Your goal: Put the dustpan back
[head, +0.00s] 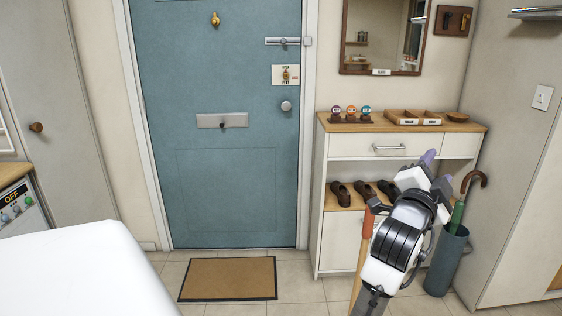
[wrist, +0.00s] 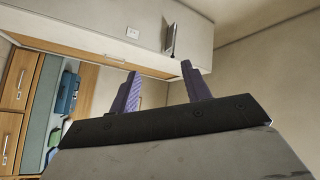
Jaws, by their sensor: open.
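I cannot make out a dustpan in either view. My gripper (head: 436,170) is at the right of the head view, raised in front of the shoe cabinet. Its two purple fingers are apart with nothing visible between them. In the wrist view the open fingers (wrist: 160,72) point toward a pale wall unit. A wooden handle with an orange-red top (head: 367,222) stands just left of my arm in the head view; its lower end is out of frame, so I cannot tell what it belongs to.
The shoe cabinet (head: 340,245) holds brown shoes (head: 341,192). A grey stand (head: 447,262) with an umbrella (head: 472,182) is beside it. A blue door (head: 215,170) with a doormat (head: 228,278) is left. A white surface (head: 75,265) fills the lower left. Floor around the mat is clear.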

